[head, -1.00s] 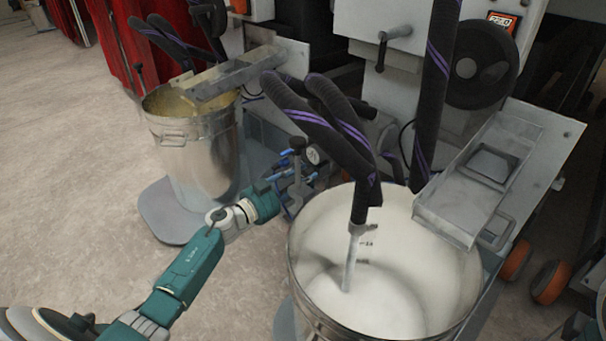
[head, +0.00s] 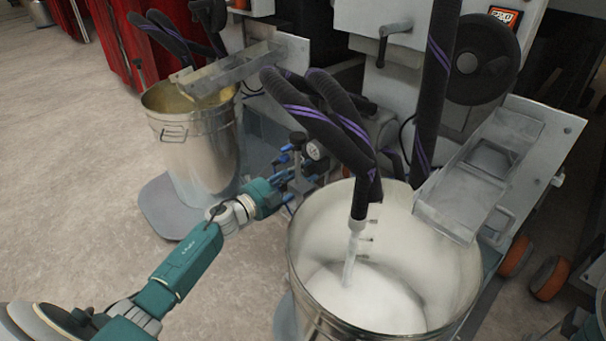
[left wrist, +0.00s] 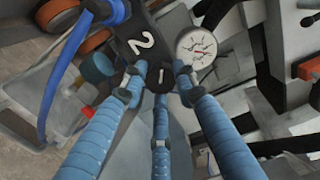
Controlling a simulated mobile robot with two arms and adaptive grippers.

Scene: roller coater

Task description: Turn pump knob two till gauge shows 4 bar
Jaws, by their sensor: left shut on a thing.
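My left gripper (head: 292,170) is at the pump between the two buckets. In the left wrist view its blue fingers (left wrist: 157,82) are closed around a dark round pump knob (left wrist: 160,79), partly hidden by the fingertips. The knob sits at a black block (left wrist: 141,46) marked with a white 2. A white round gauge (left wrist: 197,47) is just right of the block, with a reddish needle; its reading is too small to tell. The gauge also shows small and side-on in the head view (head: 316,150). My right gripper is out of view.
A steel bucket of white liquid (head: 440,255) stands right of the gripper, with dark hoses (head: 318,118) hanging over it. Another steel bucket (head: 190,155) stands at the left. A blue hose (left wrist: 63,70) runs beside the block. The floor at left is clear.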

